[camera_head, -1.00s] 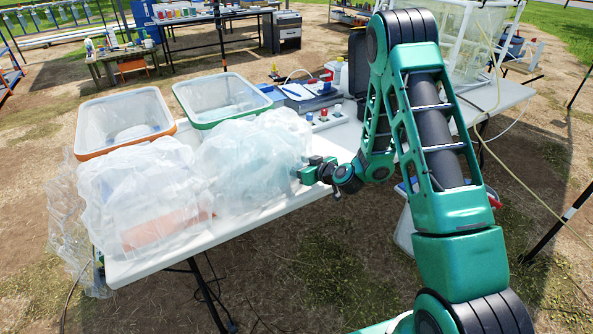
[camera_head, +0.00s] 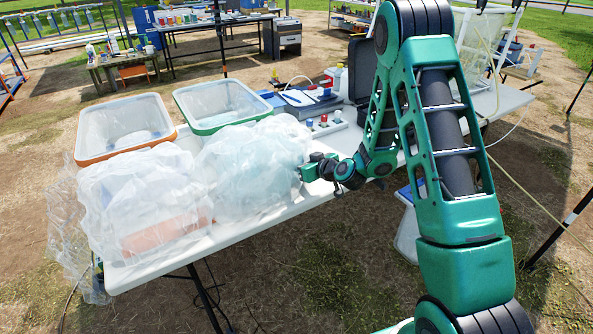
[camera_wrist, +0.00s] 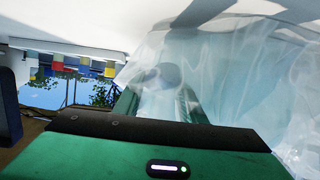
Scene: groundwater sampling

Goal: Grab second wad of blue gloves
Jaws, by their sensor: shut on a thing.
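No wad of blue gloves shows clearly in either view. A puffed clear plastic bag (camera_head: 245,190) stands at the table's front edge, with a pale bluish tint inside. My gripper (camera_head: 307,171) is at this bag's right side, its fingertips hidden by the plastic. In the wrist view, clear film (camera_wrist: 225,80) spreads in front of my gripper, and green finger parts show dimly through it. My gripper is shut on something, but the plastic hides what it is.
A second clear bag (camera_head: 130,200) with something orange inside stands to the left. Behind the bags are an orange-rimmed bin (camera_head: 162,101) and a green-rimmed bin (camera_head: 202,130). A rack of small capped bottles (camera_head: 323,127) and a dark case (camera_head: 361,72) lie further back. The white table (camera_head: 275,217) is crowded.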

